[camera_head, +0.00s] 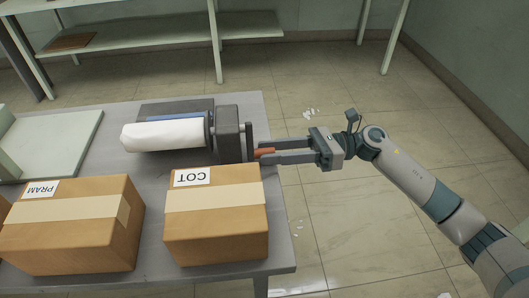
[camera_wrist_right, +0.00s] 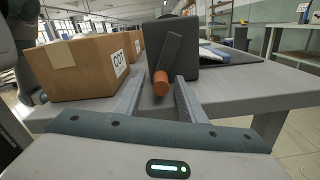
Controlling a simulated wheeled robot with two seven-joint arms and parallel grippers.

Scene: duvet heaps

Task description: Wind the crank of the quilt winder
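The quilt winder stands near the right edge of the grey table, with a dark upright housing (camera_head: 228,134) and a white roll (camera_head: 164,135) reaching left from it. Its dark crank arm (camera_head: 250,142) is on the housing's right side and carries an orange handle (camera_head: 265,151). My right gripper (camera_head: 272,151) comes in from the right, its two fingers on either side of the handle. In the right wrist view the orange handle (camera_wrist_right: 160,84) sits between the fingertips with gaps showing on both sides, so the gripper is open. My left gripper is not seen.
A carton labelled COT (camera_head: 216,222) stands just in front of the winder, and a carton labelled PRAM (camera_head: 72,232) stands left of it. A pale green board (camera_head: 60,140) lies at the left. The floor right of the table (camera_head: 400,110) is mostly clear.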

